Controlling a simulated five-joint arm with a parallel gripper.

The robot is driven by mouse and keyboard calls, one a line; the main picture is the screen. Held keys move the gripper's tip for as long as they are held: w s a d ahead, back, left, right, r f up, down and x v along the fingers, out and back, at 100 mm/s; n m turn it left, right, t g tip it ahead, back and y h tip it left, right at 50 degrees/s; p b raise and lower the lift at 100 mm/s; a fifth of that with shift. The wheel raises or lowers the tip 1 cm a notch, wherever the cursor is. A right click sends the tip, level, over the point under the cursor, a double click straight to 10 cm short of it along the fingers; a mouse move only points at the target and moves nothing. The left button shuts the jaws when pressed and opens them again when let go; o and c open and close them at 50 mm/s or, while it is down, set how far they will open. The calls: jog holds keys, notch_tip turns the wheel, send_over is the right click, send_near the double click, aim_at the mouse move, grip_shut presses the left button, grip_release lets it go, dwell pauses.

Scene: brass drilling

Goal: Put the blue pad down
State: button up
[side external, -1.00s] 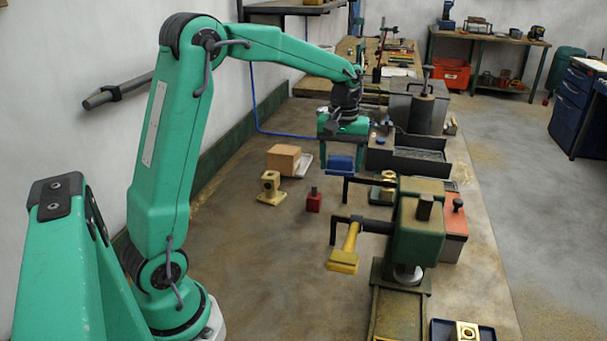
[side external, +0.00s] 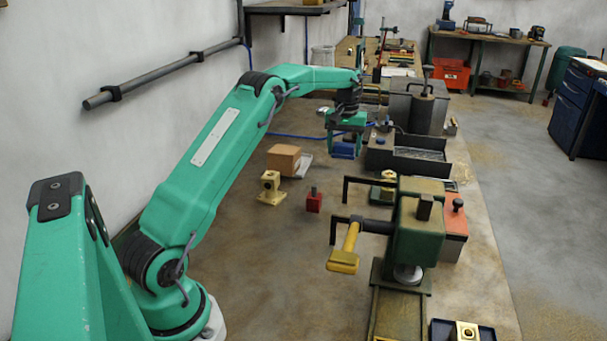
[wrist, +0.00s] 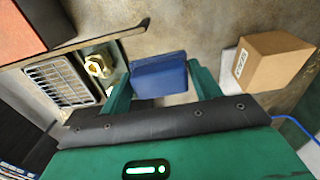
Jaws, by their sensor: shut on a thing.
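The blue pad (side external: 344,150) is a small block held between the fingers of my gripper (side external: 345,146). In the wrist view the blue pad (wrist: 159,76) sits between the two green fingers of my gripper (wrist: 159,85). My gripper is shut on it. In the side view the pad hangs beyond the drill's crank handle, left of the dark tray. Whether its underside touches any surface cannot be told.
A cardboard box (side external: 284,159) stands to the left on a white sheet, with a brass fitting (side external: 270,188) and a red block (side external: 314,200) nearer. The green drilling machine (side external: 417,225) with a yellow handle (side external: 346,250) stands in front. A dark tray (side external: 407,160) lies to the right.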

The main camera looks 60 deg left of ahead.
send_near(336, 186)
jog(key=shift+f, duration=3.1)
jog(key=shift+f, duration=0.1)
jog(key=o, duration=1)
notch_tip(336, 186, up, 12)
